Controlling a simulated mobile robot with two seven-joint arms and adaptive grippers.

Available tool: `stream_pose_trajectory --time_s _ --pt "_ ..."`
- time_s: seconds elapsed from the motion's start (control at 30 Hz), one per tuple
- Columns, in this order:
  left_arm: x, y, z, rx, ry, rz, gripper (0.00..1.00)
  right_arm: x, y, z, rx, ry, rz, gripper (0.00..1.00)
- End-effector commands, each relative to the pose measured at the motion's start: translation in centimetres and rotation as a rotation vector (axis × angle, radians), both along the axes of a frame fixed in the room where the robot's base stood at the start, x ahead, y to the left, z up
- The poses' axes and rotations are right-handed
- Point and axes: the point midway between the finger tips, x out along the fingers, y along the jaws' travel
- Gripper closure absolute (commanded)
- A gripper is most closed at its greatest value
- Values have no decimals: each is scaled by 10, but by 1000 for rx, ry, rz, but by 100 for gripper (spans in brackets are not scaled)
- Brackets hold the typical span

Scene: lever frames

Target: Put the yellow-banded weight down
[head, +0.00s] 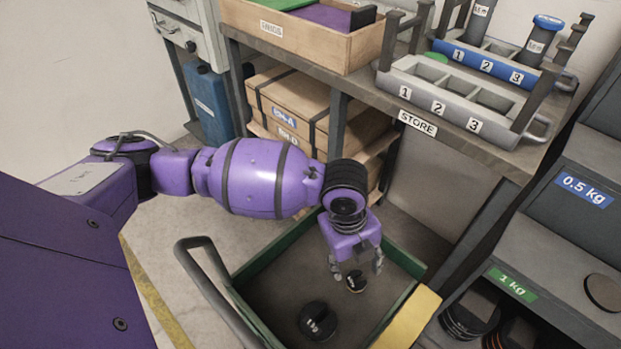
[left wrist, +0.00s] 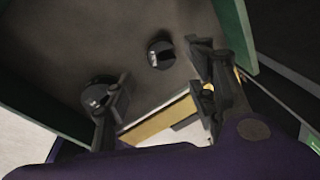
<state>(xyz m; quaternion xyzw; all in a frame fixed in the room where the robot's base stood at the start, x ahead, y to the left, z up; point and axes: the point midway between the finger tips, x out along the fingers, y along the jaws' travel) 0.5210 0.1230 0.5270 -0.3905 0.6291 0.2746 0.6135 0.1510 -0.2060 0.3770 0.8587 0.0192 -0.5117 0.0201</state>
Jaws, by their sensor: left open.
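My left gripper (head: 357,266) is open, with its fingers spread above the green-edged tray (head: 408,308). A small black weight (head: 355,283) shows just below and between the fingertips in the head view. In the left wrist view the small weight (left wrist: 160,54) appears on the tray floor beyond the open fingers, with no finger touching it that I can see. A larger black weight (head: 318,322) marked 1 kg lies flat nearer the front; it is partly behind the left finger in the wrist view (left wrist: 97,95). I see no yellow band clearly on either weight. My right gripper is out of view.
A curved dark handle (head: 205,265) rises at the tray's left. Behind stands a bench (head: 330,78) with a grey numbered rack (head: 400,88) and a blue numbered rack (head: 475,58). Shelves labelled 0.5 kg and 1 kg (head: 513,285) stand at right. The tray's rear floor is clear.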

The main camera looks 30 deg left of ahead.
Motion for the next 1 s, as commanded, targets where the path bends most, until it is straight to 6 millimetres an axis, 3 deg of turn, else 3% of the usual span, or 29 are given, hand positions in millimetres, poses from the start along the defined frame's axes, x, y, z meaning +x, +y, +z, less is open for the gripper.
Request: stream_pose_trajectory --time_s 0.03,0.1,0.3,1.0 --pt "3 1 18 -2 -10 -1 49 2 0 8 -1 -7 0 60" --pt "2 3 30 -2 -10 -2 49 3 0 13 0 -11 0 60" --pt "0 6 50 -2 -6 -1 49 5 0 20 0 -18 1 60" --pt "-1 7 56 -2 -6 0 49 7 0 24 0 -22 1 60"
